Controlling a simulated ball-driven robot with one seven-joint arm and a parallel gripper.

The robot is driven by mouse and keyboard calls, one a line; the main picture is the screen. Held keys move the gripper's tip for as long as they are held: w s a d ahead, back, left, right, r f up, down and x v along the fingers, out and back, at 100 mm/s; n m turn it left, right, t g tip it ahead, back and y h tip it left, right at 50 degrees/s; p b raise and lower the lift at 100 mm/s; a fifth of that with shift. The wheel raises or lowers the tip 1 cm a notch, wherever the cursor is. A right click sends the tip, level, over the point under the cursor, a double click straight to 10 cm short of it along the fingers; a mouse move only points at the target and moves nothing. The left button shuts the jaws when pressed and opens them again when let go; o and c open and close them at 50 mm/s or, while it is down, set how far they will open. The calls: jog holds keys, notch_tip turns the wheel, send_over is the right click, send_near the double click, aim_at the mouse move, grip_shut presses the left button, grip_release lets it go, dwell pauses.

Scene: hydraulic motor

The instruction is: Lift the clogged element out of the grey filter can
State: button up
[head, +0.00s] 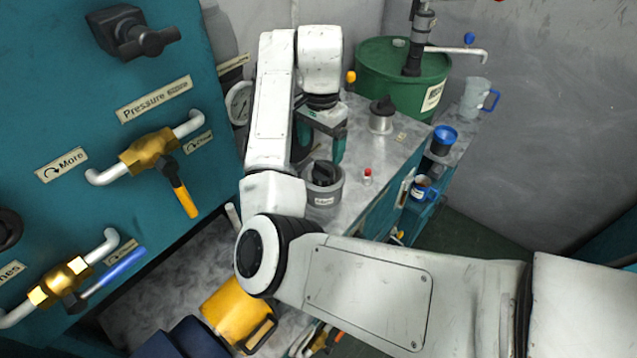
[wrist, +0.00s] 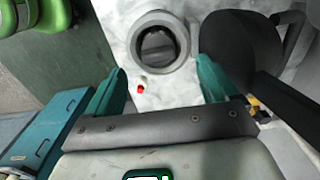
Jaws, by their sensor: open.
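The grey filter can (head: 322,194) stands on the grey bench, with a label on its front. A black element top (head: 324,172) rises out of its mouth. In the wrist view the can's grey rim (wrist: 136,40) rings a dark interior, where the element (wrist: 158,45) shows only in part. My gripper (head: 321,153) is open and empty, just behind and above the can in the head view. In the wrist view its teal fingers (wrist: 160,66) point toward the can, which lies beyond the tips and between their lines. No contact shows.
A small red-topped piece (head: 367,176) stands right of the can. A metal can with a black top (head: 381,121) stands farther back, before a green drum (head: 376,72). The teal valve panel (head: 60,110) rises on the left. A mug (head: 421,188) sits beyond the bench's right edge.

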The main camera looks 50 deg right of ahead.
aim_at(323, 165)
jog(key=shift+s+d+f+p, duration=0.1)
jog(key=shift+d+f+p, duration=0.1)
jog(key=shift+f, duration=1.45)
jog(key=shift+s+d+f+p, duration=0.1)
jog(key=shift+f+p, duration=0.1)
jog(key=shift+f, duration=1.4)
jog(key=shift+c, duration=0.4)
jog(key=c, duration=1.5)
